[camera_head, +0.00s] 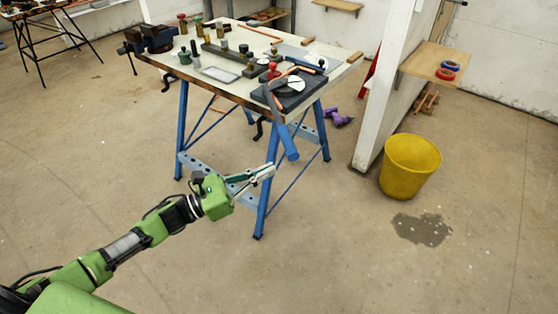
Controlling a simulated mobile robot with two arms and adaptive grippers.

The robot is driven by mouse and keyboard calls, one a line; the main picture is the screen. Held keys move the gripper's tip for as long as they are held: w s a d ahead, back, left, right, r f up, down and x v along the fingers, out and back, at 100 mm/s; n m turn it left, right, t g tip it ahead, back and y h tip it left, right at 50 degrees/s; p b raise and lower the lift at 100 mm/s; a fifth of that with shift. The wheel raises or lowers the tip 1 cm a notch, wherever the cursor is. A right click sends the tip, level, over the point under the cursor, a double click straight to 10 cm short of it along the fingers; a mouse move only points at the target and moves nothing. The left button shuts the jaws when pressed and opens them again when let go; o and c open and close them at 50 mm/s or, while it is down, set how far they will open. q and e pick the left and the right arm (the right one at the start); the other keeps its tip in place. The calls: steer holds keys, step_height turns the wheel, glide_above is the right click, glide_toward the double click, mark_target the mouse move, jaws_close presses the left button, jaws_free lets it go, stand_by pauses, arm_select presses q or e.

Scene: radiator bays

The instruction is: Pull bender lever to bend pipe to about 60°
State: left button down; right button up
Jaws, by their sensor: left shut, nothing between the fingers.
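The pipe bender (289,88) sits on the near right part of the workbench top, on a dark base with a pale round former. Its lever (284,130) has a blue grip and hangs out past the bench's front edge, pointing down toward me. A copper pipe (299,70) lies at the bender; its bend angle is too small to read. My left gripper (266,173) is shut and empty, in front of the bench legs, below and left of the lever's grip and apart from it. My right gripper is out of view.
The workbench (214,88) has blue legs and carries a vise (150,38), a small tray (219,74) and several bottles. A yellow bucket (410,165) stands right, beside a white partition (385,80) and a wet patch (422,230). The near floor is clear.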

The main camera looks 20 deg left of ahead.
arm_select(q)
steer(key=p+x, duration=0.1)
steer(key=x, duration=0.2)
steer(key=shift+w+d, duration=0.25)
steer(key=shift+w, duration=0.05)
steer(key=w+d+n+t+y+b, duration=0.1)
steer(key=w+d, duration=0.2)
steer(key=d, duration=0.5)
steer(key=shift+d+t+y+b, duration=0.25)
steer(key=shift+t+y+b, duration=0.05)
steer(key=shift+y+b, duration=0.1)
steer(key=shift+w+d+r, duration=0.1)
steer(key=shift+d+r, duration=0.05)
